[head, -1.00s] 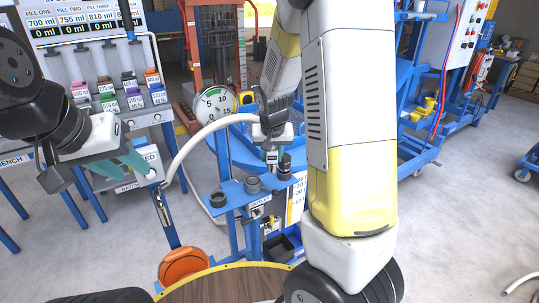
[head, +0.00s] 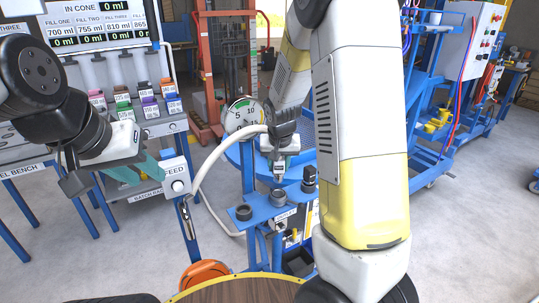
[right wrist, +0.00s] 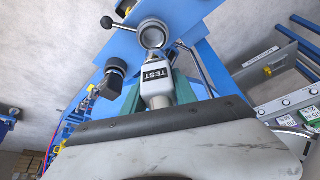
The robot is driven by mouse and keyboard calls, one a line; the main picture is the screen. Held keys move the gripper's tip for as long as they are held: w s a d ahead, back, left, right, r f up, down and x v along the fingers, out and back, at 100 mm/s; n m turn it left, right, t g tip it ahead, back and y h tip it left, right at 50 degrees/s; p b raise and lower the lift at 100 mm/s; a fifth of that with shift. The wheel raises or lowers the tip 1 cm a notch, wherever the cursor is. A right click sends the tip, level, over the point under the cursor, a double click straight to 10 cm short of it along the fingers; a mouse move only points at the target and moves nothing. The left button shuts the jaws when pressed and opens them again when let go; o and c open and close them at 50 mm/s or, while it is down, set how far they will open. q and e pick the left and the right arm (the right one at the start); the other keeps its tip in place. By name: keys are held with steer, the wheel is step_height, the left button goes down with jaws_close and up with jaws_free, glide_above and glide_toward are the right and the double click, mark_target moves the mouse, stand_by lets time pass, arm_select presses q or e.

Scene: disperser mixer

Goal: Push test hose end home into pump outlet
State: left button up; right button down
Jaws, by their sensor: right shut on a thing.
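My right gripper (head: 281,146) is shut on the end of a pale hose (head: 205,165). The grey hose end (head: 279,170), marked TEST, points down just above the middle socket on the blue bracket, which I take as the pump outlet (head: 277,198). In the right wrist view the TEST hose end (right wrist: 155,78) lies close to a round open outlet ring (right wrist: 152,37). It appears outside the ring; the exact gap cannot be told. My left gripper (head: 148,182) has teal fingers apart, near the white feed box, with nothing seen between them.
A pressure gauge (head: 243,113) stands behind the hose.

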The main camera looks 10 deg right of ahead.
mark_target(279, 171)
steer(key=shift+f, duration=2)
steer(key=shift+f, duration=1.7)
steer(key=c, duration=0.9)
jaws_free()
steer(key=v, duration=0.7)
steer(key=shift+s+r, duration=0.15)
steer(key=shift+r, duration=0.15)
steer(key=shift+s+r, duration=0.1)
steer(key=shift+r, duration=0.1)
steer(key=s+a+r+n+t+y, duration=0.1)
steer(key=s+r+n+y, duration=0.1)
steer(key=s+r, duration=1.6)
steer(key=s+y, duration=0.1)
steer(key=s, duration=0.3)
steer(key=shift+s+a+r+n+t, duration=0.2)
steer(key=shift+a+r+n+t, duration=0.1)
steer(key=shift+a+t, duration=0.1)
